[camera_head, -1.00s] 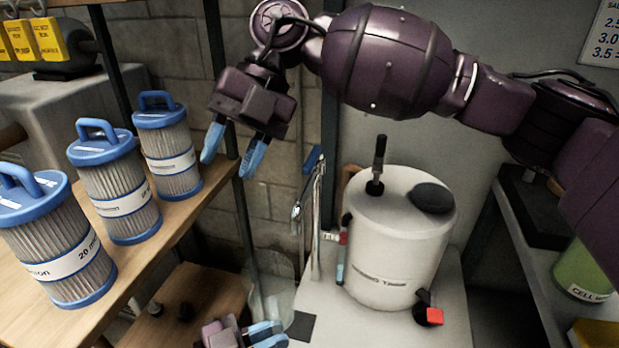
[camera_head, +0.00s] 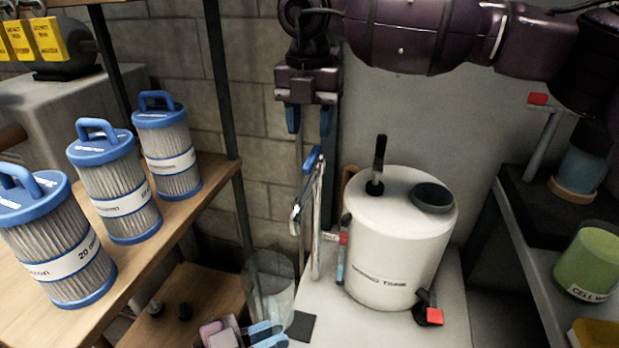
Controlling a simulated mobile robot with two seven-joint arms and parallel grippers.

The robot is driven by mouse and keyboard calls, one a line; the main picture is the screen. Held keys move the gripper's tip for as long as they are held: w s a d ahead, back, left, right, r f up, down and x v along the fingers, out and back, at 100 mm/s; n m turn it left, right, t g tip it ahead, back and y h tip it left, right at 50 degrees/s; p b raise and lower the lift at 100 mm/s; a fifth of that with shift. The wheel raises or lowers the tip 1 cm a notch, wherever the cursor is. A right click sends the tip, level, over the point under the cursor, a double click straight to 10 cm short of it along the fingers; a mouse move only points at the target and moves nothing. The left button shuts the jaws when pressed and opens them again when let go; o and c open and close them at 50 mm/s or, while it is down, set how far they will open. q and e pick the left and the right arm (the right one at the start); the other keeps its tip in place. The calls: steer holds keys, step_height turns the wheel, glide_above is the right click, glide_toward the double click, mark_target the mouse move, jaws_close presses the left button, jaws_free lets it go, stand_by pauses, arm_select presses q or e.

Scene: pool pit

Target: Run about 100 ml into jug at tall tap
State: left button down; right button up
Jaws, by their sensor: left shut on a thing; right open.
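The tall tap (camera_head: 317,225) is a chrome pipe with a blue lever (camera_head: 312,159) on top. It stands left of the white tank. My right gripper (camera_head: 308,122) is open and empty, pointing down just above the blue lever and apart from it. My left gripper (camera_head: 266,333) is at the bottom edge, its blue fingers shut on the clear jug (camera_head: 277,297). The jug is beside the tap's foot, on its left. Its see-through walls are faint, so I cannot tell whether any water is inside.
The white dosing tank (camera_head: 395,250) with a black stem and dark lid stands right of the tap. Three blue-capped filter cartridges (camera_head: 115,190) stand on the wooden shelf at left. A green container (camera_head: 588,262) is on the right shelf. A dark square pad (camera_head: 300,325) lies near my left gripper.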

mark_target(309, 161)
steer(key=shift+f, duration=3.15)
steer(key=shift+c, duration=0.3)
jaws_close()
